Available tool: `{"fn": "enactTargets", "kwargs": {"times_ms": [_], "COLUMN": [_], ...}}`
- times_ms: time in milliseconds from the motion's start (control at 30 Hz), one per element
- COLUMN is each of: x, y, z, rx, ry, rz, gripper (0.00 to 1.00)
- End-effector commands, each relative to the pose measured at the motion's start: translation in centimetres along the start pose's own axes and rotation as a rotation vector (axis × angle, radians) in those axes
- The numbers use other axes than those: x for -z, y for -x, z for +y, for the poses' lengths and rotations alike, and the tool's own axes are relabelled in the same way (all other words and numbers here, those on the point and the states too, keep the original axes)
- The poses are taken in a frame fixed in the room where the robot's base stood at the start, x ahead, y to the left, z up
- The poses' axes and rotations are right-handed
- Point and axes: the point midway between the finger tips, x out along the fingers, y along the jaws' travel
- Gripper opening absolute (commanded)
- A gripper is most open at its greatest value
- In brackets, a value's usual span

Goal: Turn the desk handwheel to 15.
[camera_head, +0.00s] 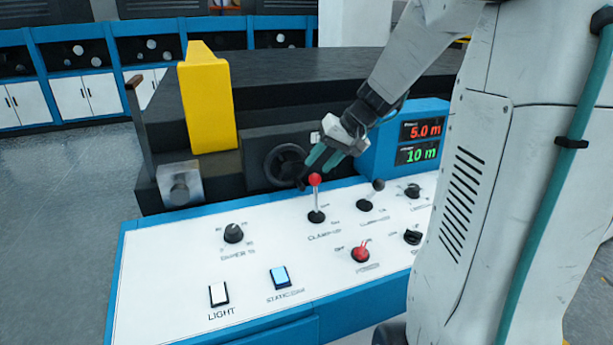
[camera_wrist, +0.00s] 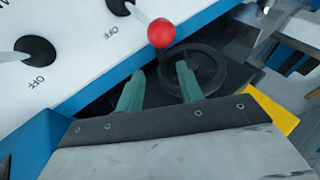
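The black handwheel (camera_head: 283,165) stands upright on the dark machine front, behind the white desk panel. It also shows in the wrist view (camera_wrist: 218,68), partly covered by a red lever knob and a fingertip. My gripper (camera_head: 318,166) is just right of the wheel, its teal fingers pointing down and left toward it. In the wrist view my gripper (camera_wrist: 158,78) has its two fingers apart with nothing held between them. One fingertip overlaps the wheel's rim in the picture; I cannot tell whether they touch. No scale is readable on the wheel.
A red-knobbed lever (camera_head: 315,182) stands close below my fingers, with a black-knobbed lever (camera_head: 377,186) to its right. A blue display box (camera_head: 385,150) reads 5.0 m in red and 10 m in green. A yellow block (camera_head: 207,105) stands left of the wheel.

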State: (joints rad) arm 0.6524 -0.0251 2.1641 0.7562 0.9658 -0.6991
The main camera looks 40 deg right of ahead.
Motion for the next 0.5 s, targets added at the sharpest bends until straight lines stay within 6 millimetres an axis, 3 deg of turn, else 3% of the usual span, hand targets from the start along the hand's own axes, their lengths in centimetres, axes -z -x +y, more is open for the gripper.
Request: {"fn": "enactTargets", "kwargs": {"times_ms": [167, 500], "x": [0.5, 0.6], "y": [0.2, -4.9], "z": [-0.8, -0.4], "rx": [-0.063, -0.061], "ry": [0.035, 0.034], "rz": [0.033, 0.030], "gripper": [0.37, 0.37]}}
